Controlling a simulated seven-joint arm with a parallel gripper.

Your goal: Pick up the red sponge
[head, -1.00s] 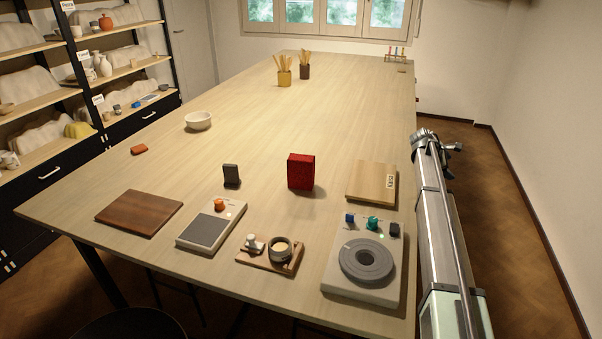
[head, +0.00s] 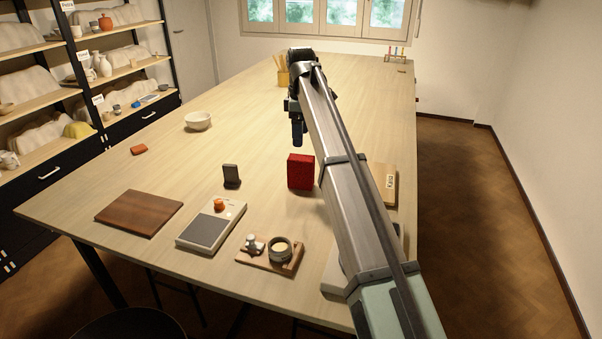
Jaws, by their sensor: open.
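A red upright block with a rough, sponge-like face (head: 300,172) stands on the long wooden table (head: 255,140), right of the middle. My gripper (head: 297,143) hangs in the air with its fingers pointing down. In the picture its fingers show just above and behind the red block, apart from it. The jaws are open, with nothing seen between them. My arm passes close to the block's right side in the picture.
A dark upright block (head: 231,175) stands left of the red block. In front are a brown board (head: 138,229), a scale (head: 193,232) with an orange item, and a small wooden tray (head: 251,258). A white bowl (head: 198,120) stands farther back. My arm partly hides the light board (head: 386,182).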

